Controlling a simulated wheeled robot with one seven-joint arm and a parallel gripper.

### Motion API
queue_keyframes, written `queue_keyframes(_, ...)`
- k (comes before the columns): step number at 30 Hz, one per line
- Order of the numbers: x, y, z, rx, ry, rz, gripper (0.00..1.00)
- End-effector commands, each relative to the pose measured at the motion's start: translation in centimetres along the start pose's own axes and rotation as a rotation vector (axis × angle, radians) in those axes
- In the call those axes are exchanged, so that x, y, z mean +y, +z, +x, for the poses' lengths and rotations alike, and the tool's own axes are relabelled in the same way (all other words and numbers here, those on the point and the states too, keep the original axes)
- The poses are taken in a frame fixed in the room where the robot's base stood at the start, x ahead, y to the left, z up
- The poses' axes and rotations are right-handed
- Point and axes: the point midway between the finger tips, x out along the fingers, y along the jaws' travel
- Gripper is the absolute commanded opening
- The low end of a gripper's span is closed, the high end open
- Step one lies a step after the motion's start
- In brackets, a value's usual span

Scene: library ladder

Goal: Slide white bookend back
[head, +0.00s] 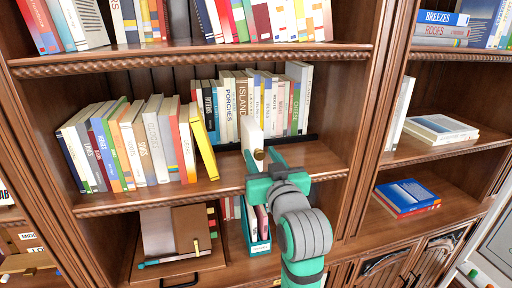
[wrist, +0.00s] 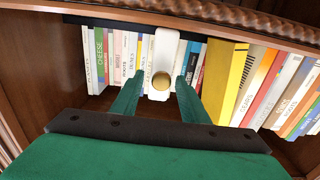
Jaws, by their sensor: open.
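The white bookend (head: 252,137) stands upright on the middle shelf (head: 325,160), in front of the back row of books. It has a round brass knob facing me. In the wrist view the white bookend (wrist: 164,50) is upright between the finger lines, with its knob at the centre. The fingers also show in the wrist view (wrist: 158,95), spread left and right of the knob. Contact with the bookend cannot be told.
A front row of leaning books (head: 130,145) fills the shelf's left, ending in a tilted yellow book (head: 204,142). Back-row books (head: 230,100) stand behind the bookend. The shelf's right part is bare up to the wooden divider. Another shelf is above.

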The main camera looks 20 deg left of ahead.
Motion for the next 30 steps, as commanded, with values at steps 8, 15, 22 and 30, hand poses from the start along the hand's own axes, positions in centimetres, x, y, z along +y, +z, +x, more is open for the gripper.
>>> queue_keyframes(8,-0.2,0.0,4.3,0.000,-0.003,0.001,0.41)
queue_keyframes(15,-0.5,0.0,5.7,0.001,-0.007,0.000,0.41)
queue_keyframes(22,-0.1,0.0,5.6,0.002,-0.001,0.000,0.41)
queue_keyframes(30,0.1,0.0,5.5,0.001,0.001,0.000,0.00)
